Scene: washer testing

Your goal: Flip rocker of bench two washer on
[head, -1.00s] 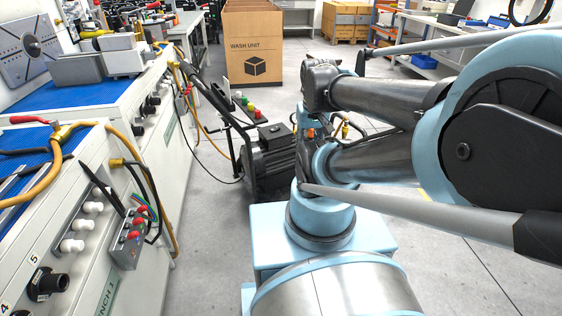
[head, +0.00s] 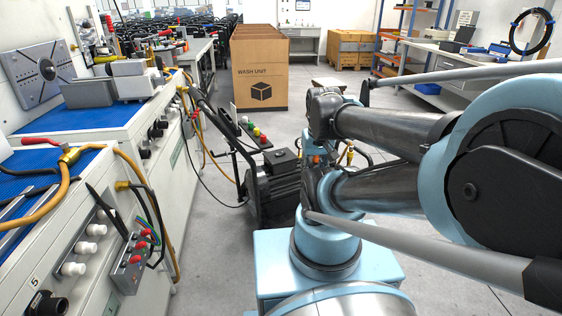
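A dark wheeled washer (head: 278,182) with a push handle (head: 212,112) stands on the floor, left of the middle of the head view. A small panel with red, yellow and green knobs (head: 252,131) is by its handle. It stands beside the farther blue-topped bench (head: 60,119), whose green front label is too small to read. I cannot make out a rocker switch or its position. My folded arm (head: 390,130) fills the right of the view, with part of it just right of the washer. I cannot see my gripper's fingers.
A nearer bench (head: 95,205) at the left carries white knobs, an orange hose (head: 62,190) and a small box with red knobs (head: 132,262). A brown carton marked WASH UNIT (head: 258,72) stands behind the washer. Grey floor (head: 215,235) is clear between nearer bench and washer.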

